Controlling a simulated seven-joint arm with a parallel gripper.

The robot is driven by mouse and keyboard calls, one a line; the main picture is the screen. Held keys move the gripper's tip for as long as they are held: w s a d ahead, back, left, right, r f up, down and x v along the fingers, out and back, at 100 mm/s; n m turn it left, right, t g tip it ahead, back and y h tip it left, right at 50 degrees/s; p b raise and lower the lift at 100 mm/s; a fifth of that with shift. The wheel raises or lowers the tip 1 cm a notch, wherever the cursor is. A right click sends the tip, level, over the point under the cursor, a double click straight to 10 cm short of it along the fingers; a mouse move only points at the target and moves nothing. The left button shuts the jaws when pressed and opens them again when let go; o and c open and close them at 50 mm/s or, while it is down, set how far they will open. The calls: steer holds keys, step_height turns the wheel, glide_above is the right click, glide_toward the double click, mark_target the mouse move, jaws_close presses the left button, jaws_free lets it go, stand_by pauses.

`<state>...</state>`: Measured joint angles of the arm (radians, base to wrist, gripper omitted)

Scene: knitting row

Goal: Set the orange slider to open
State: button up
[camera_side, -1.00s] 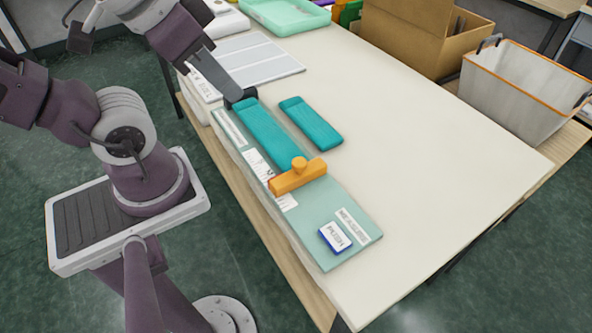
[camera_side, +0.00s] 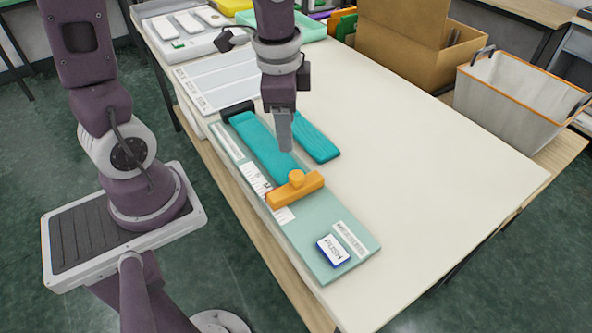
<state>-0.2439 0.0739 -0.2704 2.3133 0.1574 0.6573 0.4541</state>
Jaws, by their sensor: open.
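The orange slider (camera_side: 295,190) lies across a pale green board (camera_side: 318,226) and has a round knob (camera_side: 296,178) on top. It sits just past the near end of a long teal strip (camera_side: 262,143) on the board. Printed labels (camera_side: 283,215) lie beside the slider's left end, too small to read. My gripper (camera_side: 285,143) points down, above and behind the slider, over the teal strip. Its fingers appear apart from the knob. The gap between the fingers is hard to see from this side.
A second teal piece (camera_side: 317,144) lies right of the board. A blue and white PUSH block (camera_side: 333,250) sits at the board's near end. A cardboard box (camera_side: 405,45) and a white basket (camera_side: 510,95) stand at the right.

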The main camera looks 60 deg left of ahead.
steer(key=m+g, duration=0.1)
steer(key=m, duration=0.1)
glide_above(297, 175)
steer(key=shift+h, duration=0.4)
step_height(297, 175, down, 6)
steer(key=shift+r, duration=0.15)
step_height(297, 175, down, 7)
steer(key=shift+r, duration=0.2)
jaws_close()
stand_by(0.5)
